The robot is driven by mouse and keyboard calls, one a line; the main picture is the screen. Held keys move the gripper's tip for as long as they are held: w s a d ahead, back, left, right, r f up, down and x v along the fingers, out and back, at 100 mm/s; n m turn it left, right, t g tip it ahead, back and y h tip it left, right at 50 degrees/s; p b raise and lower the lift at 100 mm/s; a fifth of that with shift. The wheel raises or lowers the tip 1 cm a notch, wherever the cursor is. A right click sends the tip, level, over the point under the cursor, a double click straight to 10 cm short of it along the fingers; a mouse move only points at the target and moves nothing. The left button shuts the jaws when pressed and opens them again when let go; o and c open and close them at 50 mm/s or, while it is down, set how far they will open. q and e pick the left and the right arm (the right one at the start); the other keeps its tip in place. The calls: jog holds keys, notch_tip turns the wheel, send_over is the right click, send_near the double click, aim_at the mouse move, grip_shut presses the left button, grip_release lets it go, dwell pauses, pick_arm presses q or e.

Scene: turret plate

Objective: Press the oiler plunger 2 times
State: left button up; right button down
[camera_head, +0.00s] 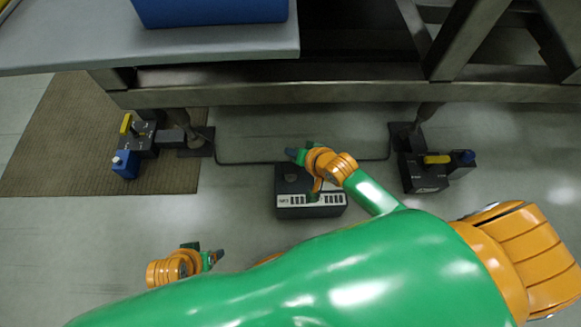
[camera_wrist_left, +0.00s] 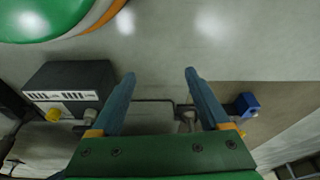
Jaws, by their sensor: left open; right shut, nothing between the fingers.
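A dark box (camera_head: 297,212) with a white marked strip on its front stands on the floor in the middle of the head view; it also shows at the left in the left wrist view (camera_wrist_left: 70,74). I cannot clearly make out the oiler plunger. A dark round feature (camera_head: 291,174) shows on the box's top. My right gripper (camera_head: 292,155) is shut and empty, over the far side of the box; contact cannot be judged. My left gripper (camera_head: 206,252) is open and empty, left of and nearer than the box; its fingers also show in the left wrist view (camera_wrist_left: 158,75).
Two dark units with yellow levers flank the box: one at the left (camera_head: 140,145) with a blue block (camera_head: 125,165), one at the right (camera_head: 425,178). A metal table frame (camera_head: 330,95) crosses behind. A brown mat (camera_head: 60,150) lies left. Floor around the box is mostly clear.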

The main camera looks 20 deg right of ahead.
aim_at(286, 162)
jog(key=shift+f+b, duration=0.55)
jog(key=shift+f, duration=0.2)
jog(key=shift+f+b, duration=0.75)
jog(key=shift+b, duration=0.15)
jog(key=shift+f+b, duration=0.95)
notch_tip(286, 162, down, 2)
jog(key=shift+b, duration=0.65)
pick_arm(q)
jog(key=w+d+r+t+h, duration=0.1)
jog(key=w+d+r+t, duration=0.1)
jog(key=w+r+t, duration=0.3)
jog(key=w+d+r+t+h, duration=0.1)
jog(key=w+r+t, duration=0.4)
jog(key=r, duration=0.7)
jog(key=w+d+r+m+t+h, duration=0.1)
jog(key=w+d+r+t+h, duration=0.1)
jog(key=w+r+t, duration=0.3)
jog(key=shift+d+r+t, duration=0.35)
jog(key=shift+r+t, duration=0.05)
jog(key=shift+r, duration=1.6)
pick_arm(e)
jog(key=shift+f, duration=0.1)
pick_arm(q)
jog(key=shift+f, duration=0.1)
pick_arm(e)
jog(key=shift+f, duration=0.35)
